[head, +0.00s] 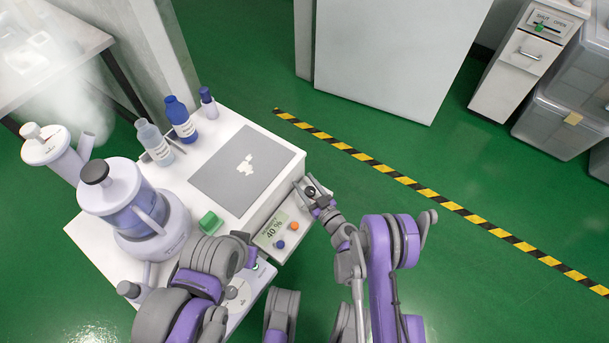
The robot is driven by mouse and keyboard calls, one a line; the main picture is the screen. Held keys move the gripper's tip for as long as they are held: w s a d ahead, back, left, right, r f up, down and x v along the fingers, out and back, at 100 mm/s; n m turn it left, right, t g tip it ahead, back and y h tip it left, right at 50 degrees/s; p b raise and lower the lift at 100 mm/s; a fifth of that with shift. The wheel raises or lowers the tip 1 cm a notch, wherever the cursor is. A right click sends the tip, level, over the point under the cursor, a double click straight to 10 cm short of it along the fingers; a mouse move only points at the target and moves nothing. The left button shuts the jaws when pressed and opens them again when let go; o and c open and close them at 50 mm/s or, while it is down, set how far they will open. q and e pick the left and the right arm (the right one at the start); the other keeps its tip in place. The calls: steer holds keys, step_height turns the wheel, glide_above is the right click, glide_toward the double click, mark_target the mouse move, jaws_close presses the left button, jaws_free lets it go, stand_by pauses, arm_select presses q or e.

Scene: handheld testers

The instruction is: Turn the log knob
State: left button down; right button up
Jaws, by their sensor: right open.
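No "log" label is legible. My right gripper (316,201) is open, with its fingers at the dark knob. I cannot tell whether they touch it, and they partly cover that end of the device. My left arm comes in at the lower left over the table's front. Its gripper cannot be made out clearly against the arm links.
An orange button (294,226) and a blue button (280,244) sit below the display. A grey mat with white pieces (220,192), a green block (210,223), bottles (181,119) and a steaming humidifier (122,200) stand on the white table (88,238). Green floor lies to the right.

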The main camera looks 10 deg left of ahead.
steer(key=shift+a, duration=0.1)
steer(key=shift+c, duration=0.3)
jaws_close()
steer(key=shift+n+g+y, duration=0.3)
steer(key=shift+g, duration=0.1)
steer(key=n+g+y, duration=0.1)
steer(key=g, duration=0.1)
steer(key=n+g+y, duration=0.1)
steer(key=s+n+g+y, duration=0.1)
steer(key=n+g, duration=0.1)
steer(key=shift+a+g, duration=0.3)
steer(key=n+g, duration=0.2)
steer(key=g, duration=0.1)
steer(key=s+n+g+y, duration=0.1)
steer(key=n+g, duration=0.1)
steer(key=g, duration=0.1)
steer(key=n+g, duration=0.2)
steer(key=g, duration=0.1)
steer(key=shift+s+a, duration=0.15)
steer(key=shift+s, duration=0.15)
steer(key=shift+s+n+g, duration=0.1)
steer(key=shift+n+g, duration=0.2)
